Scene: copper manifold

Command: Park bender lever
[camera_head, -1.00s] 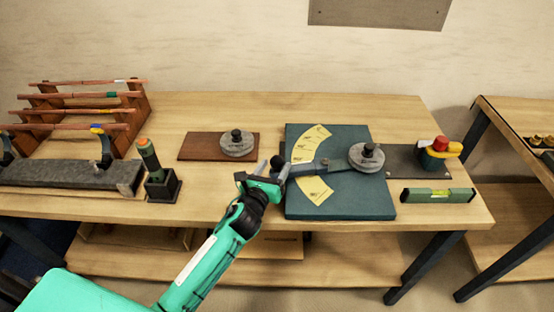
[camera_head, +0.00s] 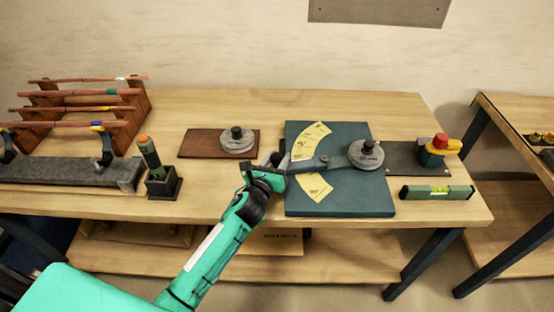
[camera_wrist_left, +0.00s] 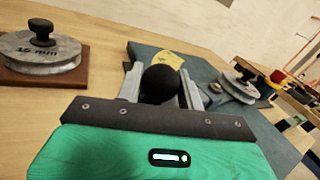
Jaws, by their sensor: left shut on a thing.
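The bender (camera_head: 360,200) is a dark teal plate with a yellow angle scale (camera_head: 315,188) and a grey round die (camera_head: 366,154) with a black knob. Its dark lever (camera_head: 305,165) runs left from the die across the scale. My left gripper (camera_head: 277,161) is at the lever's free end, by the plate's left edge. In the left wrist view its jaws (camera_wrist_left: 163,88) are shut on the lever's black ball knob (camera_wrist_left: 160,82). The fingers hide part of the lever. My right gripper is not in view.
A spare grey die (camera_head: 238,142) sits on a brown board left of the bender. A torch-like tool in a black holder (camera_head: 163,188) stands farther left, near a pipe rack (camera_head: 130,115). A green level (camera_head: 437,192) and a yellow-red tool (camera_head: 438,150) lie right.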

